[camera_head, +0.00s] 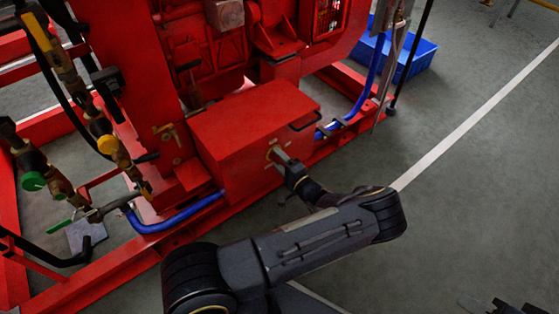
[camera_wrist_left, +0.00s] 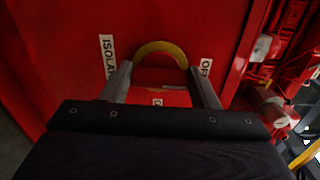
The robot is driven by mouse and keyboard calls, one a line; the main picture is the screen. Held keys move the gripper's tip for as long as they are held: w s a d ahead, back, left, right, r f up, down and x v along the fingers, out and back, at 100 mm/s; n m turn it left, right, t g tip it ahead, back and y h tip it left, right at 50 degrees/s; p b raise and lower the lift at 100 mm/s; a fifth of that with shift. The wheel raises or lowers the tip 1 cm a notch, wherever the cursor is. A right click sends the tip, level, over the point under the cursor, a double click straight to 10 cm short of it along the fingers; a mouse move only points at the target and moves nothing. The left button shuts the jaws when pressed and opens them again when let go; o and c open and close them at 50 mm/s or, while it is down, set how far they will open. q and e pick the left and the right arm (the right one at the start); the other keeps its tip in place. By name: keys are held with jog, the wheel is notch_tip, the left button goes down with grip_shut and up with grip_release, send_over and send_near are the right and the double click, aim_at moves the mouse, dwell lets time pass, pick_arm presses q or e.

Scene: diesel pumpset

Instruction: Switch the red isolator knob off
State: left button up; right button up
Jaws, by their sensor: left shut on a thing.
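The red isolator knob (camera_wrist_left: 178,98) shows in the left wrist view between my two grey fingers, with a yellow ring (camera_wrist_left: 160,48) curving behind it. It sits on the face of a red box (camera_head: 240,125). A label reading "ISOLA…" (camera_wrist_left: 108,58) is on the left of the ring and an "OFF" label (camera_wrist_left: 205,68) on the right. My left gripper (camera_head: 277,155) is at the box face, shut on the knob. In the head view the gripper hides most of the knob. The knob's exact angle is hard to tell.
The box belongs to a red pumpset frame (camera_head: 95,283). Blue hoses (camera_head: 175,218) run beside the box. Valves with green and yellow handles (camera_head: 33,181) stand at the left. A blue crate (camera_head: 412,62) lies behind. Open grey floor (camera_head: 470,190) is on the right. Dark parts, possibly my right gripper, show at the lower right edge.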

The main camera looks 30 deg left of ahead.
pick_arm(q)
jog(key=o, duration=1)
jog(key=p+v, duration=0.2)
jog(key=v, duration=0.6)
jog(key=shift+w, duration=0.1)
